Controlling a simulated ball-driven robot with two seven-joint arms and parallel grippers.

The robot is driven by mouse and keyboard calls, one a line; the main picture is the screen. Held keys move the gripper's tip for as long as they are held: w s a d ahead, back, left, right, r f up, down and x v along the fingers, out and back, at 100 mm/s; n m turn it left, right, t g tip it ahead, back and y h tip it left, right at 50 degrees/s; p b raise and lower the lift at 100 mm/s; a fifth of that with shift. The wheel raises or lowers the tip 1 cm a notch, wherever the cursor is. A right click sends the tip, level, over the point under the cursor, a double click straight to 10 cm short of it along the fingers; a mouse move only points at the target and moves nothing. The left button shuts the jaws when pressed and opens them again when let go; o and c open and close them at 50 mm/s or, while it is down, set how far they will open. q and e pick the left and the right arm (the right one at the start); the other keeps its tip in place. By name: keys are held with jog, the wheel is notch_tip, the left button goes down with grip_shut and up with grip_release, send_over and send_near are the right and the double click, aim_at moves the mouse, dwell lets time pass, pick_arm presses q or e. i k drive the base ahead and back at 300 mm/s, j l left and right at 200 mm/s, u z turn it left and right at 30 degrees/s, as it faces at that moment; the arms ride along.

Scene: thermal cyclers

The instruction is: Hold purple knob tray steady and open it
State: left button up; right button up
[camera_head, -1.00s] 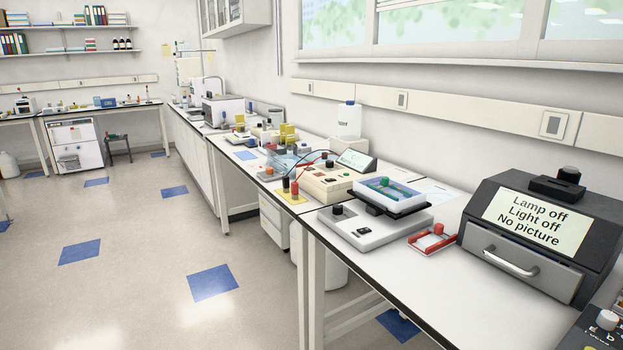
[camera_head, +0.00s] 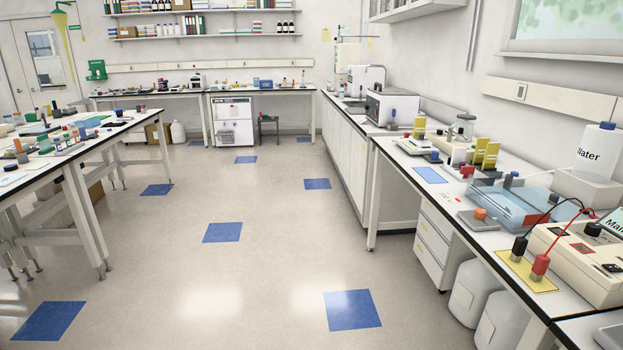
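I see no tray with a purple knob that I can make out in the head view. Neither of my grippers is in view. On the right bench stands a clear blue-tinted gel tank (camera_head: 512,207) with leads close by. A cream power unit (camera_head: 573,262) stands in front of it, with a black plug (camera_head: 519,249) and a red plug (camera_head: 540,266) on a yellow mat (camera_head: 526,272).
A wide floor aisle (camera_head: 255,265) with blue tiles lies clear ahead. A bench with small items (camera_head: 60,150) stands at the left. The right bench (camera_head: 400,156) runs to the back wall. White containers (camera_head: 476,290) stand under it. A white cabinet (camera_head: 232,122) and a stool (camera_head: 268,128) are at the back.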

aim_at(456, 173)
jog(key=i+j+u, duration=0.1)
jog(key=i, duration=1.7)
jog(key=i+j+z, duration=0.15)
jog(key=i+z, duration=0.35)
jog(key=i+j+z, duration=0.25)
jog(key=i+z, duration=0.2)
jog(key=i+j+z, duration=0.35)
jog(key=z, duration=0.15)
jog(key=j, duration=0.1)
